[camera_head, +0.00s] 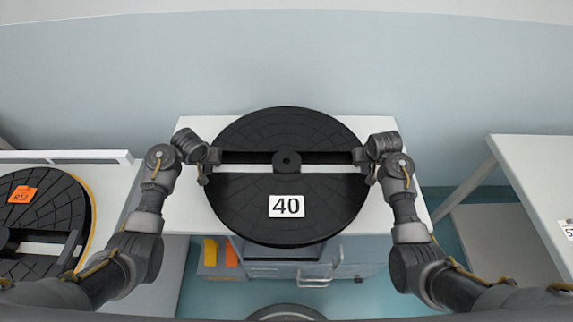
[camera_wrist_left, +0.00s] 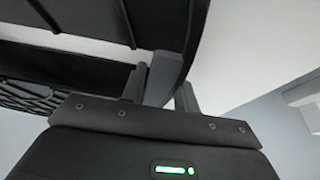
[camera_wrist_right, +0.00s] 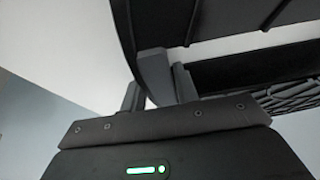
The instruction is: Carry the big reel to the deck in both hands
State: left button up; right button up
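The big reel (camera_head: 287,235) is a large black disc with a central hub, a crosswise slot and a white label "40". It is in the middle of the head view over a white table (camera_head: 185,205) and overhangs its front edge. I cannot tell whether it touches the table. My left gripper (camera_head: 208,168) is at its left rim and my right gripper (camera_head: 366,166) at its right rim, at the slot's ends. In the left wrist view (camera_wrist_left: 162,88) and right wrist view (camera_wrist_right: 157,88) grey fingers straddle the rim, seemingly closed on it. No deck is clearly identifiable.
At the left, another black reel (camera_head: 65,205) with an orange "R12" label lies on a white surface. A white table (camera_head: 530,170) with a partly cut-off label stands at the right. Grey drawers (camera_head: 350,255) and yellow and orange items (camera_head: 211,252) are below the middle table. A wall is behind.

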pick_arm(q)
grip_shut()
pick_arm(e)
grip_shut()
dwell(0.7)
jog(key=shift+r, duration=0.1)
